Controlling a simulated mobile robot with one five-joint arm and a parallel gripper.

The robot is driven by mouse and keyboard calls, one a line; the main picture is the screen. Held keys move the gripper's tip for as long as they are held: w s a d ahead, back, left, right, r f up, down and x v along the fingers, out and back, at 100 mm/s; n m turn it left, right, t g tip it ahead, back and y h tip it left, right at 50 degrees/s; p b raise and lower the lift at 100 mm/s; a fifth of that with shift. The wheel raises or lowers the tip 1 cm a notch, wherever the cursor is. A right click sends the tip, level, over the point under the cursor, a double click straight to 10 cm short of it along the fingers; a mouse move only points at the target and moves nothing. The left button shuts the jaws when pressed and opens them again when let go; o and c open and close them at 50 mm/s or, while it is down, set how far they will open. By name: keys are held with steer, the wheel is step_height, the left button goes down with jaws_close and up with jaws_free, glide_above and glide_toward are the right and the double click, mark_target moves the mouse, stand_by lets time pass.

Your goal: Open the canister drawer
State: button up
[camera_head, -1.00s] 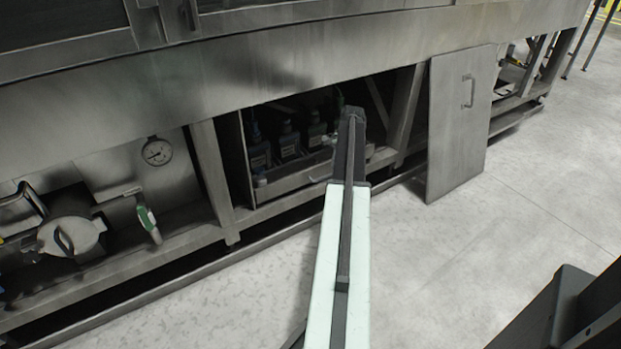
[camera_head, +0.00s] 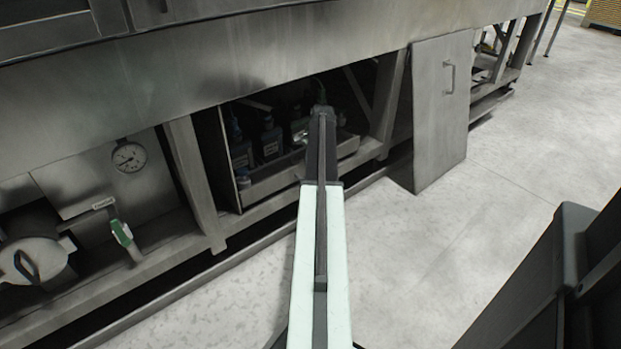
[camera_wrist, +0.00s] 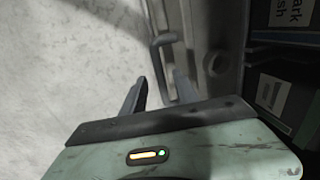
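The canister drawer (camera_head: 272,186) is a low metal tray in a dark opening under the machine. Several dark canisters (camera_head: 269,142) with pale labels stand in it. My arm covers part of its front. In the wrist view, a bar handle (camera_wrist: 157,60) stands out from the drawer's grey front (camera_wrist: 200,25). My gripper (camera_wrist: 160,80) is open, with its two fingers apart and the handle bar showing between them. I cannot tell whether either finger touches it. Labelled canisters (camera_wrist: 272,92) show at the right. In the head view my fingertips are hidden behind the arm.
A loose metal panel with a handle (camera_head: 440,115) leans against the frame right of the opening. An upright post (camera_head: 193,180) stands at its left. A gauge (camera_head: 129,157) and a green-handled valve (camera_head: 121,233) are further left. The pale floor in front is clear.

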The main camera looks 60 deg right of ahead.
steer(key=f, duration=0.1)
steer(key=f+b, duration=0.1)
steer(key=shift+w+f, duration=0.2)
steer(key=shift+f, duration=0.1)
steer(key=shift+r, duration=0.15)
jaws_close()
stand_by(1.0)
